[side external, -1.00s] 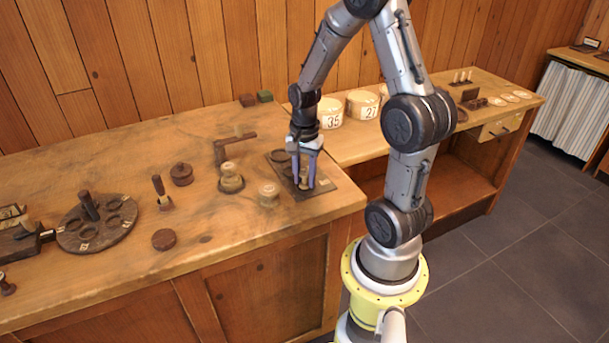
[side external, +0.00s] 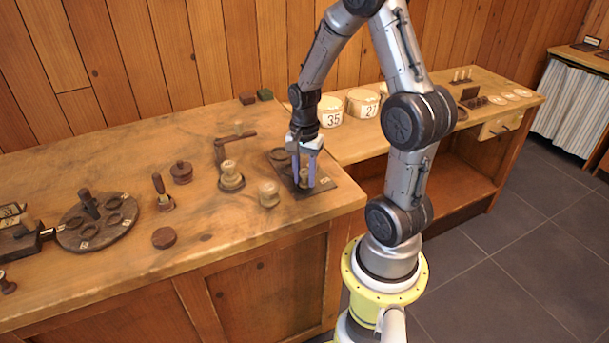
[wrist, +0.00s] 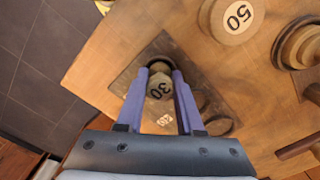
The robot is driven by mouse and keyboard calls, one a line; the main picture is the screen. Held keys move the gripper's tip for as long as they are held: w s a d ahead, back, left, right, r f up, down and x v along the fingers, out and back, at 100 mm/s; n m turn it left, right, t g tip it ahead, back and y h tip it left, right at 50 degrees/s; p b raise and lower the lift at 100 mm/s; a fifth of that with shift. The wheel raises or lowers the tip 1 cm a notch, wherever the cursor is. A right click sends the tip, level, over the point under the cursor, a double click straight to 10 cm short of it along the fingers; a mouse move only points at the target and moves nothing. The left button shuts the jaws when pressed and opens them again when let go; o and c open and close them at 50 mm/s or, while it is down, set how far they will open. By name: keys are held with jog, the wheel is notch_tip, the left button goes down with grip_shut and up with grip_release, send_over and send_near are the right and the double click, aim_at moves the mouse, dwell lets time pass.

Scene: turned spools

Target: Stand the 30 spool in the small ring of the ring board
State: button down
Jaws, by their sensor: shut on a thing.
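The 30 spool (wrist: 159,88) is pale wood with "30" on its top. It stands between my gripper's fingers (wrist: 160,78), which are shut on it. In the side view my gripper (side external: 305,183) points down at the dark ring board (side external: 326,186), and the spool (side external: 304,176) shows between the fingers.
The 50 spool (wrist: 238,18) stands close to the board and also shows in the side view (side external: 269,193). Another spool on a dark base (side external: 231,178) and a dark bracket (side external: 235,144) stand to the left. The bench's right edge is near the board.

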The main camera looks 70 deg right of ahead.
jog(key=shift+c, duration=2.3)
grip_release()
jog(key=shift+r, duration=4.25)
